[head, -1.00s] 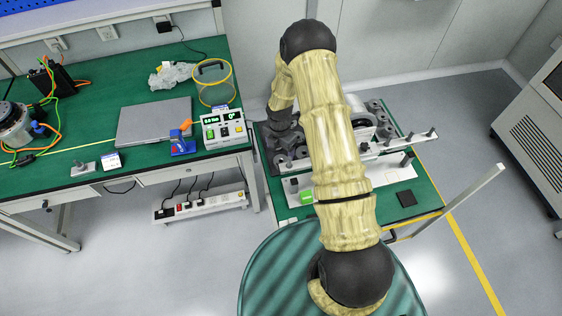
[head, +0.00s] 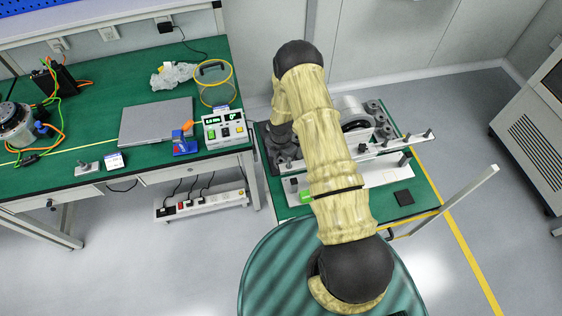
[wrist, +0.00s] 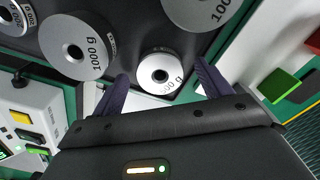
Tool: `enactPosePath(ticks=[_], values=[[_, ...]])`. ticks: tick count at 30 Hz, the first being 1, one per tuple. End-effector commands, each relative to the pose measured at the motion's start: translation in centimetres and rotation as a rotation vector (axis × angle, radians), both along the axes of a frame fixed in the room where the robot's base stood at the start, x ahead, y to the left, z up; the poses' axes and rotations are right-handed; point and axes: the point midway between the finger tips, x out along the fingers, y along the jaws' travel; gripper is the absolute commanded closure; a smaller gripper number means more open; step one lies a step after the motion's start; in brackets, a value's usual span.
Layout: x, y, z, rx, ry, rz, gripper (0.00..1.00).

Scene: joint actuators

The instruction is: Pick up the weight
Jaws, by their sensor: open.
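A small silver cylindrical weight (wrist: 160,74) with a centre hole and a partly hidden label ending in "00 g" stands between my fingertips in the wrist view. My gripper (wrist: 163,88) is open, one dark finger on each side of this weight. I cannot tell whether a finger touches it. A larger weight marked 1000 g (wrist: 76,46) stands to its upper left. Another large weight (wrist: 200,8) is cut off at the top edge. In the head view my arm hides the gripper and most of the weights.
Smaller weights (wrist: 14,17) stand at the upper left of the wrist view. A white control box (wrist: 22,110) is at left, and a green block (wrist: 279,86) is at right. In the head view, a rail (head: 385,148) and a wheel (head: 353,113) stand right of my arm.

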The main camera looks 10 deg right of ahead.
Motion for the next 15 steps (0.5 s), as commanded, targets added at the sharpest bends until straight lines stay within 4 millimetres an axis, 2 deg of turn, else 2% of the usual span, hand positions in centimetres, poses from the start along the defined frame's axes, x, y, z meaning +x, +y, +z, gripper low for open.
enactPosePath(ticks=[7, 15], values=[[0.0, 0.0, 0.03, 0.0, 0.0, 0.0, 0.23], [0.01, 0.01, 0.04, 0.0, 0.0, 0.0, 0.76]])
